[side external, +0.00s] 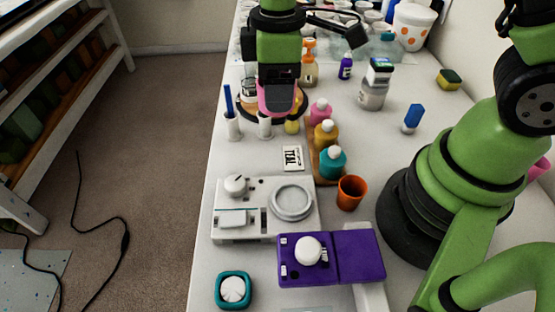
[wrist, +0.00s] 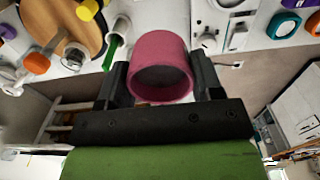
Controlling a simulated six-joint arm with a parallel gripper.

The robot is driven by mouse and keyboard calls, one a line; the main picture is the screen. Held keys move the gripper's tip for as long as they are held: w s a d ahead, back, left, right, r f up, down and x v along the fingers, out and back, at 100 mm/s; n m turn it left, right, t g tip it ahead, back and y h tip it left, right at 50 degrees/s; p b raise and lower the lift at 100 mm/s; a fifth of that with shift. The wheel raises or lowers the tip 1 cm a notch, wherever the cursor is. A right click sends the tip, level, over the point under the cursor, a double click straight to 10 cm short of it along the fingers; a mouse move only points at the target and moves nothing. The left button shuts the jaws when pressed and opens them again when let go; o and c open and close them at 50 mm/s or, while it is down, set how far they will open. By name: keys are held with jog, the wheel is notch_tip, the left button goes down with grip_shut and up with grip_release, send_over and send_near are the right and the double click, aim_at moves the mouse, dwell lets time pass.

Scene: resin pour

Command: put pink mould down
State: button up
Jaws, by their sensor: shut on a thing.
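The pink mould (wrist: 160,66) is a round cup-like piece between the two black fingers of my gripper (wrist: 161,80) in the wrist view. One finger presses on each side of it, so my gripper is shut on it. In the side view the pink mould (side external: 276,100) shows below my gripper (side external: 277,84), high over the far part of the table. It overlaps a round wooden board there. I cannot tell the height of the mould over the table.
Near the gripper stand white holders with a blue stick (side external: 228,100) and several colour bottles (side external: 326,134). Closer are a white scale-like device (side external: 265,209), an orange cup (side external: 351,192), a purple device (side external: 357,256) and a teal mould (side external: 233,289). Bare table lies right of the bottles.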

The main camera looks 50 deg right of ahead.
notch_tip(320, 180, down, 13)
jog(key=shift+r, duration=0.1)
dwell(0.4)
jog(key=shift+f, duration=0.5)
jog(key=o, duration=1)
jog(key=shift+c, duration=0.2)
